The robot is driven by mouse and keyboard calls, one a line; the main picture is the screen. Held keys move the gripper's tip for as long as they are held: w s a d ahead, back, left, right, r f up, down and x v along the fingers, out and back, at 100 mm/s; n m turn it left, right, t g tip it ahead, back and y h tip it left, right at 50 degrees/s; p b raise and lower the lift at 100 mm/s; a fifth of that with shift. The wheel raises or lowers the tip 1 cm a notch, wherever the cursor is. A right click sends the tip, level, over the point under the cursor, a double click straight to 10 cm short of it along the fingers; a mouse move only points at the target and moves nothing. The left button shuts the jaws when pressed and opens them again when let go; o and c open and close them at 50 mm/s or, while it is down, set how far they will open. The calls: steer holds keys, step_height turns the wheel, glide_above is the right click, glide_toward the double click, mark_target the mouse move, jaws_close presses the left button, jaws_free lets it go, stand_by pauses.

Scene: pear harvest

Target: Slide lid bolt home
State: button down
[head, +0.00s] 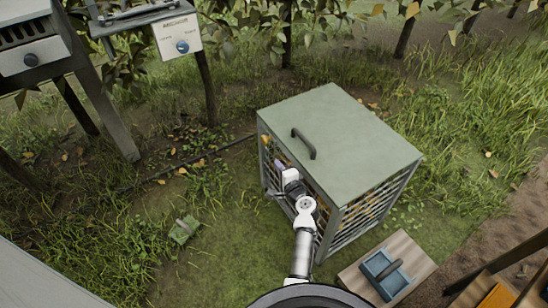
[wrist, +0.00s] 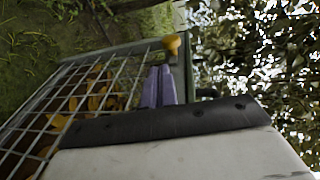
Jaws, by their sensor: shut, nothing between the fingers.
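The crate (head: 362,222) has wire mesh sides and a flat green lid (head: 335,135) with a dark handle (head: 304,143). The lid lies closed on top. A yellow bolt knob (wrist: 172,44) shows at the crate's top edge in the wrist view; it is a small yellow spot (head: 266,140) in the head view. My gripper (head: 278,163) is at the crate's left side, just under the lid edge. Its purple fingers (wrist: 159,86) are shut and empty, with tips close to the knob. I cannot tell whether they touch it. Yellow fruit (wrist: 93,100) shows behind the mesh.
A small green object (head: 184,230) lies in the grass at left. Grass left of the crate is open.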

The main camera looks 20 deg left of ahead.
steer(key=shift+v, duration=2.3)
steer(key=shift+w+r, duration=0.1)
